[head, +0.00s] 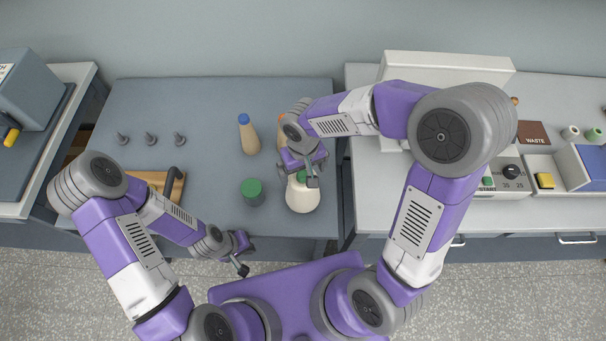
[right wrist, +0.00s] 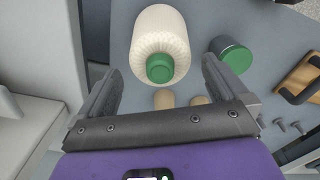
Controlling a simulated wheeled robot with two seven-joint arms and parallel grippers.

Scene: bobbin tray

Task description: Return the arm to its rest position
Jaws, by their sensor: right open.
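My right gripper (head: 313,180) is over the front right of the blue-grey table, at a cream ribbed container with a green cap (head: 303,198). In the right wrist view, the gripper (right wrist: 159,68) is open, with its fingers apart on either side of the green cap; the cream container (right wrist: 158,30) shows beyond it. Nothing is gripped, and I cannot tell whether the fingers touch it. My left gripper (head: 241,258) hangs in front of the table's front edge, over the floor, with nothing visible in it; its jaw opening is too small to tell.
A dark jar with a green lid (head: 252,192) stands left of the cream container. A blue-capped bottle (head: 248,135) is behind it, and another bottle is partly hidden by my right arm. Several grey pegs (head: 151,138) and a wooden tray (head: 172,190) are at left.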

